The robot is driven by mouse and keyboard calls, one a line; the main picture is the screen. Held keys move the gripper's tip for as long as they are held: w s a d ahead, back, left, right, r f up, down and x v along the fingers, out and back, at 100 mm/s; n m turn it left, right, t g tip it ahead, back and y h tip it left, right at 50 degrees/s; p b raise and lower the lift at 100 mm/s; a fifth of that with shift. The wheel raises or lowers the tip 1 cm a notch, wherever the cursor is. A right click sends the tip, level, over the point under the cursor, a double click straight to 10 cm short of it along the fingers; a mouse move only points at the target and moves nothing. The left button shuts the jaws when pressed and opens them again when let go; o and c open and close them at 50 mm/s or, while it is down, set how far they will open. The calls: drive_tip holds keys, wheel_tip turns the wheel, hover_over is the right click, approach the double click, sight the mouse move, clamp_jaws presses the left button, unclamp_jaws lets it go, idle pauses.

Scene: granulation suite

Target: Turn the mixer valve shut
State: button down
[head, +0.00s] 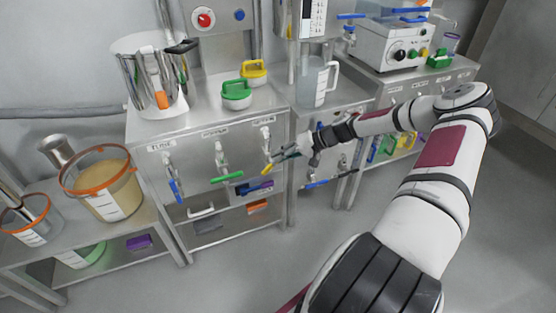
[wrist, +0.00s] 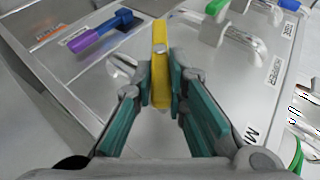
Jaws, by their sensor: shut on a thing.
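The valve with the yellow lever handle (head: 267,168) is the rightmost of three on the front of the left steel cabinet, under a small label. In the wrist view the yellow handle (wrist: 160,62) stands upright in the picture between my fingertips. My gripper (head: 283,154) reaches in from the right at this valve. Its teal-padded fingers (wrist: 161,88) are shut on the handle, one on each side. The rest of the valve body is largely hidden by the fingers.
Left of the yellow handle are a green valve handle (head: 227,177), set crosswise, and a blue one (head: 176,190), pointing down. More blue-handled valves (head: 330,182) are close on the right. Open floor lies in front.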

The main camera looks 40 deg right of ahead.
drive_tip(key=t+y+b, duration=0.1)
drive_tip(key=y+b, duration=0.1)
drive_tip(key=f+m+t+y+b, duration=0.1)
drive_tip(key=y+b, duration=0.1)
drive_tip(key=f+m+t+y+b, duration=0.1)
drive_tip(key=b, duration=0.2)
drive_tip(key=shift+s+d+f+y, duration=0.1)
drive_tip(key=shift+d+f+y, duration=0.05)
drive_tip(key=shift+d+y, duration=0.2)
drive_tip(key=shift+t+y, duration=0.25)
drive_tip(key=shift+t, duration=0.05)
drive_tip(key=c, duration=1.6)
unclamp_jaws()
drive_tip(key=shift+a, duration=0.1)
drive_tip(key=v, duration=1.2)
